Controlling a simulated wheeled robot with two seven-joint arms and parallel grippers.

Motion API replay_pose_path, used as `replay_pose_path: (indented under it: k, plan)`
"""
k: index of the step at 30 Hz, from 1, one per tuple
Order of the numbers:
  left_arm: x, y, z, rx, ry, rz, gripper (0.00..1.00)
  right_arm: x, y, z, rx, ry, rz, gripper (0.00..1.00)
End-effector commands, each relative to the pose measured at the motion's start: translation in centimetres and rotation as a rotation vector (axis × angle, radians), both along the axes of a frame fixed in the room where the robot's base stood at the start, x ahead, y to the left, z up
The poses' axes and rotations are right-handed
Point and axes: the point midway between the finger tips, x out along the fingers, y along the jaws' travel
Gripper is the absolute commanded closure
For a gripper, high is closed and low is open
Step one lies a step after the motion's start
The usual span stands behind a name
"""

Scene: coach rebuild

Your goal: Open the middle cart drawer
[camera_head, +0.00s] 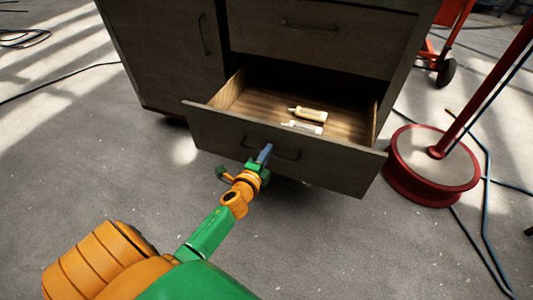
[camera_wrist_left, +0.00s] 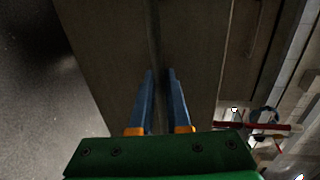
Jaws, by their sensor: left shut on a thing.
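The dark grey cart (camera_head: 165,55) stands at the top of the head view. One of its drawers (camera_head: 335,168) is pulled out, below a shut drawer (camera_head: 325,45); its bare wood inside shows. My left gripper (camera_head: 265,154) is at the bar handle (camera_head: 285,155) on the front of the open drawer, its blue fingers shut on that handle. In the left wrist view the two blue fingers (camera_wrist_left: 160,80) point at the dark drawer front (camera_wrist_left: 195,50), nearly parallel with a narrow gap. My right gripper is in neither view.
Two small tubes, one tan (camera_head: 310,113) and one pale (camera_head: 303,127), lie in the open drawer. A red round stand base (camera_head: 430,190) is close to the drawer's right. Cables lie on the floor. The floor in front of the drawer is mostly clear.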

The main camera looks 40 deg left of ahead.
Motion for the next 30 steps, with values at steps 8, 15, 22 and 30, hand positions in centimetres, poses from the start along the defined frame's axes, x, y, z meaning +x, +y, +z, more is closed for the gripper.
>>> replay_pose_path:
  k: [8, 15, 22, 30]
  plan:
    - [0.0, -0.1, 0.0, 0.0, 0.0, -0.001, 1.0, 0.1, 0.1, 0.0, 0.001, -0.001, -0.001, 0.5]
    - [0.0, 0.0, 0.0, 0.0, 0.0, -0.001, 0.55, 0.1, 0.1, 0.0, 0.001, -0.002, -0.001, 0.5]
    - [-0.7, -0.2, 0.2, -0.001, 0.001, -0.001, 0.55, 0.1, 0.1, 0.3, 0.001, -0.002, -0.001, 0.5]
    - [-5.9, -1.5, 1.3, -0.003, 0.001, -0.001, 0.55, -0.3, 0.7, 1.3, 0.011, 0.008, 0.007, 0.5]
